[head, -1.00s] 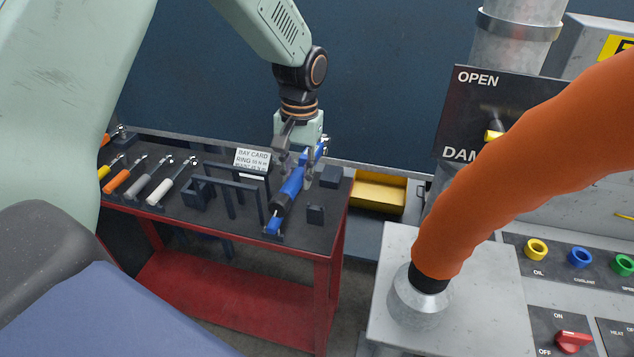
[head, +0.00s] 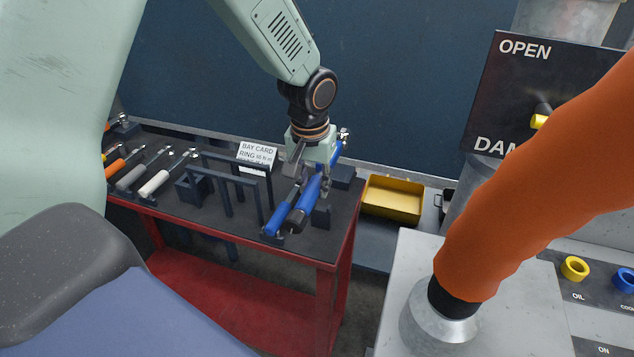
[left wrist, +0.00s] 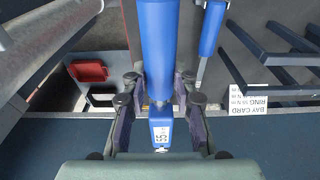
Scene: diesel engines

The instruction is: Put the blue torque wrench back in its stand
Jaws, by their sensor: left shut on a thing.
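A blue torque wrench (head: 309,192) with a dark grip end is in my left gripper (head: 311,177), held slanted over the right end of the black-topped bench. In the left wrist view the wrench (left wrist: 158,45) runs between the fingers (left wrist: 160,100), its small display reading 55. A second blue-handled tool (head: 279,216) lies close beside it on the left; its handle (left wrist: 211,28) and thin metal shaft show in the left wrist view. Dark support blocks (head: 321,216) stand by the held wrench; I cannot tell whether it touches them. My right gripper is not in view.
Dark upright frames (head: 238,183) stand left of the wrench, a white bay card (head: 257,153) behind them. Several other wrenches, one white-handled (head: 155,183), lie further left. A yellow bin (head: 393,198) is right of the bench. An orange hose (head: 510,205) crosses the right side.

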